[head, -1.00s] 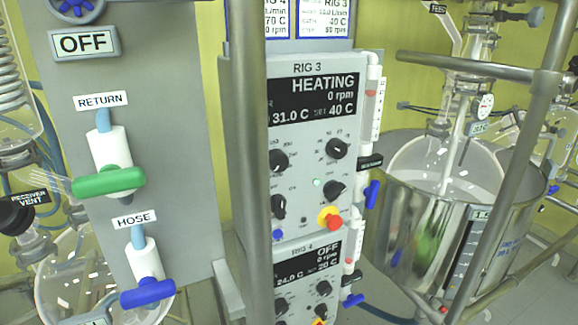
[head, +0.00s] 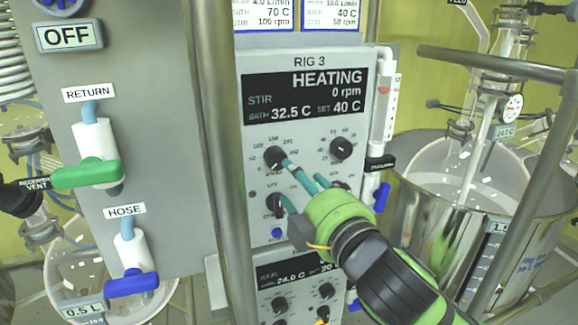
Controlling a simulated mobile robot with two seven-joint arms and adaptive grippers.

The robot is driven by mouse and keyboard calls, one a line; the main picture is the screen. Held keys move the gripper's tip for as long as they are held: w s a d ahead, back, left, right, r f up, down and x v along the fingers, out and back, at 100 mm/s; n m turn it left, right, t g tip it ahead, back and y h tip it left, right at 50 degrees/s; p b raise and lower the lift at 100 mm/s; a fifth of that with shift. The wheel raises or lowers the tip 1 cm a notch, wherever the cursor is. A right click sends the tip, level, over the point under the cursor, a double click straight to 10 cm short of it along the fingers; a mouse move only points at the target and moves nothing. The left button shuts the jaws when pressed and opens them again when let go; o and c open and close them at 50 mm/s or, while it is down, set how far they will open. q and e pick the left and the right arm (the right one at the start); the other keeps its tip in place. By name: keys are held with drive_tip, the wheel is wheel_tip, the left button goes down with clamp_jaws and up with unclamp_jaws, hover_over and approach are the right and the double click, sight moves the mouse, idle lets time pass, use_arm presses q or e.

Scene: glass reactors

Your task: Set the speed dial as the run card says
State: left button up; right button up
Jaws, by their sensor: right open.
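The RIG 3 panel (head: 258,215) stands mid-view in the head view. Its display (head: 303,96) reads HEATING, stir 0 rpm, bath 32.5 C, set 40 C. The speed dial (head: 274,156) is the black upper-left knob, with numbers around it. The run card (head: 332,14) above is cut off at the top; its legible lines seem to read 40 C and 50 rpm. My right gripper (head: 287,180) is open in front of the panel, one teal fingertip close to the speed dial's lower right edge; contact is unclear. My left gripper is not in view.
Another black knob (head: 341,148) is at upper right; a lower-left knob (head: 275,205) is partly behind my fingers. A metal post (head: 222,150) stands just left of the panel. A steel vessel (head: 450,220) and rails are at right. RIG 4's panel is below.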

sight(280, 163)
drive_tip(key=p+x, duration=0.1)
drive_tip(key=x, duration=0.2)
drive_tip(key=p+x, duration=0.1)
drive_tip(key=x, duration=0.2)
drive_tip(key=shift+a+r, duration=0.2)
drive_tip(key=shift+r, duration=0.05)
drive_tip(key=shift+w+a+f+p, duration=0.1)
drive_tip(key=shift+w+p, duration=0.2)
drive_tip(key=shift+w, duration=0.1)
drive_tip(key=shift+c, duration=0.4)
drive_tip(key=c, duration=1.1)
